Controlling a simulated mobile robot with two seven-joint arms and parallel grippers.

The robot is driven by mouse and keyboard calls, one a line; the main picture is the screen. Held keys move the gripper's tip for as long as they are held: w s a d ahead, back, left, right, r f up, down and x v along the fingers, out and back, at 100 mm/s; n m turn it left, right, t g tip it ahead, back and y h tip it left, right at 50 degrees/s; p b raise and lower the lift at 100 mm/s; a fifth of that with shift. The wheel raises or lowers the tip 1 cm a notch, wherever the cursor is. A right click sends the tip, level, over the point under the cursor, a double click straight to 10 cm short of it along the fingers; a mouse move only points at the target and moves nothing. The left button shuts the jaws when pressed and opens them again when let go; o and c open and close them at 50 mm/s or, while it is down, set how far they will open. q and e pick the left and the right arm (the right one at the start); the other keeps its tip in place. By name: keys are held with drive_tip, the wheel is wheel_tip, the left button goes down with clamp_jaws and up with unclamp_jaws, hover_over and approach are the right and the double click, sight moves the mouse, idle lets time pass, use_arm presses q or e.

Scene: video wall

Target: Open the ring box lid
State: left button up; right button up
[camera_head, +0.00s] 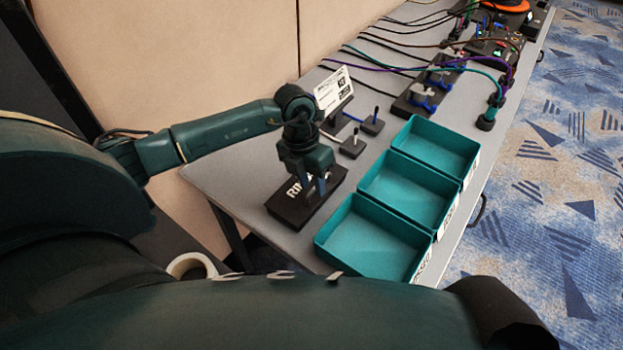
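The ring box (291,208) is a low black box with white letters on its top, partly covered by my gripper. It sits near the table's near left part, left of the teal bins. Its lid looks flat and closed. My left gripper (314,190) points down over the box, its two bluish fingers apart with a gap between them. The fingertips are at or just above the box top; I cannot tell whether they touch it. Nothing shows held between them. My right gripper is not in view.
Three teal bins (372,243) stand in a row right of the box. Small dark blocks with pegs (352,145) and a white label card (334,91) are behind it. Cables and devices (430,92) fill the far table. A beige wall (170,60) borders the left side.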

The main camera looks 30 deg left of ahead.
use_arm(q)
clamp_jaws()
drive_tip(key=shift+a, duration=0.15)
idle(0.5)
